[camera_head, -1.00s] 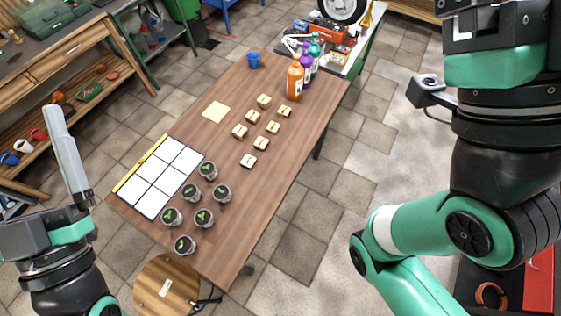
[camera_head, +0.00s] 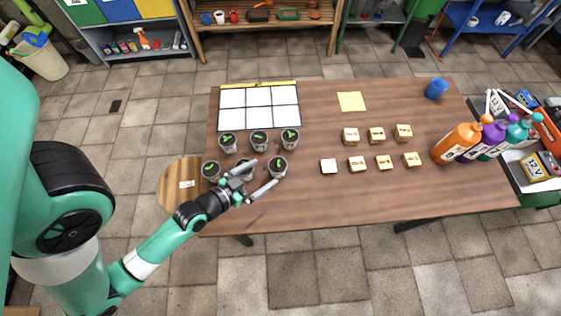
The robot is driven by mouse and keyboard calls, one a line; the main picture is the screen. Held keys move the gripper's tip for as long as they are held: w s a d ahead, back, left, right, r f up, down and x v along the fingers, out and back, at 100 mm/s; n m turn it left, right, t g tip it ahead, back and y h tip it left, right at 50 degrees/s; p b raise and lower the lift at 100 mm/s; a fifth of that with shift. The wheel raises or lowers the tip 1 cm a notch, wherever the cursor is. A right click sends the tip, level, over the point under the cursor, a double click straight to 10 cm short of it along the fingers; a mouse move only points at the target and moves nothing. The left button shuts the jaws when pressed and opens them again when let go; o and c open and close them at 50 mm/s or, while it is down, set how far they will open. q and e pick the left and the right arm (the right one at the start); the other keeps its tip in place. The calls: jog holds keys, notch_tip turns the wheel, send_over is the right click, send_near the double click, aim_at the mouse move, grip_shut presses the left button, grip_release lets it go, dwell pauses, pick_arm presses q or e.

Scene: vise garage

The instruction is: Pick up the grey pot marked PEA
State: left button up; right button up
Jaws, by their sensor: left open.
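Six small grey pots with dark tops and green marks stand in two rows near the table's left end. The back row has a left pot (camera_head: 228,143), a middle pot (camera_head: 260,141) and a right pot (camera_head: 290,139). The front row has a left pot (camera_head: 211,171), a middle pot (camera_head: 245,173) and a right pot (camera_head: 278,167). The lettering is too small to read, so I cannot tell which is PEA. My left gripper (camera_head: 266,171) is open at the front row; its fingers partly cover the middle pot, and its tips are near the right pot. My right gripper is out of view.
A white six-cell grid (camera_head: 258,107) lies behind the pots. Several wooden blocks (camera_head: 377,135), a yellow note (camera_head: 352,101), a blue cup (camera_head: 436,88) and bottles (camera_head: 456,143) stand farther right. A round wooden stool (camera_head: 178,188) is at the table's left. The table's front middle is clear.

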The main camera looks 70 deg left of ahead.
aim_at(284, 160)
pick_arm(q)
jog(key=x, duration=1)
jog(key=shift+w, duration=0.45)
jog(key=c, duration=1.4)
